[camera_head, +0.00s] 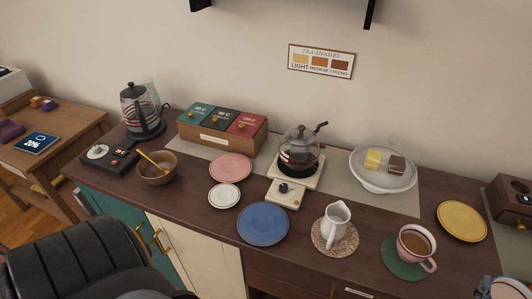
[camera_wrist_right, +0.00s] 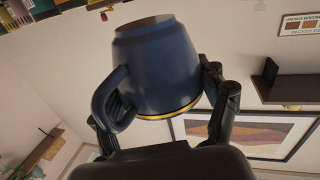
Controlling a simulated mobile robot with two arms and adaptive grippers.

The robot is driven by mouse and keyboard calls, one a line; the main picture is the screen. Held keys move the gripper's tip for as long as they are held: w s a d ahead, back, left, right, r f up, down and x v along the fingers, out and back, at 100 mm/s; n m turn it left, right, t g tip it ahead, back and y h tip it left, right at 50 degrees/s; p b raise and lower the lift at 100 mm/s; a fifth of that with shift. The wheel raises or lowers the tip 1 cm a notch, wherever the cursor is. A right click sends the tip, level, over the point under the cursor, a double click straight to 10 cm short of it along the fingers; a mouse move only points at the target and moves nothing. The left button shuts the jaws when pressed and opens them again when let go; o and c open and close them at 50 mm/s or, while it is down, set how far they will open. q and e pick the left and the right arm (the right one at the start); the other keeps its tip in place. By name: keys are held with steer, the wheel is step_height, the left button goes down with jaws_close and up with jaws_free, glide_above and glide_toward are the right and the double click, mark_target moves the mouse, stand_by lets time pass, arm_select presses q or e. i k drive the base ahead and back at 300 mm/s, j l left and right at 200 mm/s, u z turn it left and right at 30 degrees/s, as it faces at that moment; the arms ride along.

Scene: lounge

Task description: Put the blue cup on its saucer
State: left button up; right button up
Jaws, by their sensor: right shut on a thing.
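The blue cup (camera_wrist_right: 158,62) is dark blue with a gold rim and a handle on the picture's left. My right gripper (camera_wrist_right: 158,90) is shut on it, with a finger on either side. The wrist picture is upside down, so the cup looks roughly upright. A plain blue saucer (camera_head: 263,224) lies empty near the counter's front edge, left of the white jug. A partly cut-off shape sits in the lower right corner of the head view; I cannot tell whether it is my right gripper. My left gripper is not in view.
A pink cup (camera_head: 413,246) stands on a green saucer (camera_head: 391,262). A yellow saucer (camera_head: 462,221) is empty. A black chair (camera_head: 75,262) stands in front.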

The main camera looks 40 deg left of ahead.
mark_target(267, 225)
steer(key=u, duration=0.7)
steer(key=j+u, duration=0.25)
steer(key=j, duration=0.15)
steer(key=i+j+u, duration=0.1)
steer(key=j+u, duration=0.15)
steer(key=j, duration=0.15)
